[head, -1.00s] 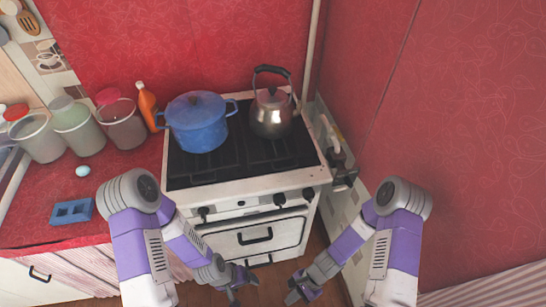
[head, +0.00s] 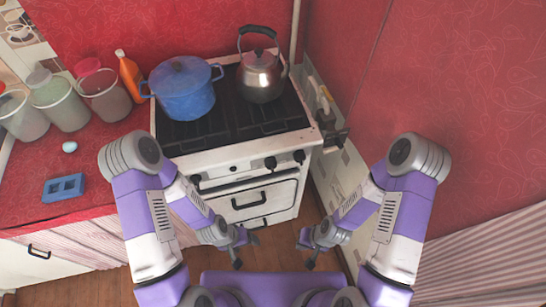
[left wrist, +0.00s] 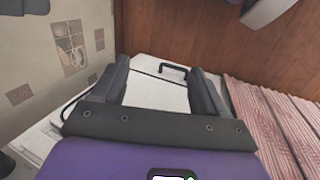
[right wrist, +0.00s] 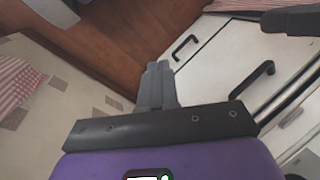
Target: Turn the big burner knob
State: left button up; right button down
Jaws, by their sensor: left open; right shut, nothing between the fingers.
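The white stove (head: 205,165) has black knobs along its front panel: a left knob (head: 196,182), a middle knob (head: 270,163) and a right knob (head: 299,156). I cannot tell which is biggest. My left gripper (head: 246,252) is open and empty, below the stove front and apart from it. In the left wrist view its fingers (left wrist: 161,68) stand wide apart, with a white front and black handle beyond. My right gripper (head: 307,255) is shut and empty, low and right of the left one. In the right wrist view its fingers (right wrist: 158,72) are together. Neither gripper touches a knob.
A blue pot (head: 184,92) and a metal kettle (head: 261,77) stand on the stove. The oven handle (head: 249,201) juts from the front. A red counter (head: 105,165) adjoins at left, and a tiled wall (head: 345,190) at right.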

aim_at(271, 163)
jog(key=k, duration=1)
jog(key=u, duration=1.3)
jog(key=i, duration=1.05)
jog(key=z, duration=1.45)
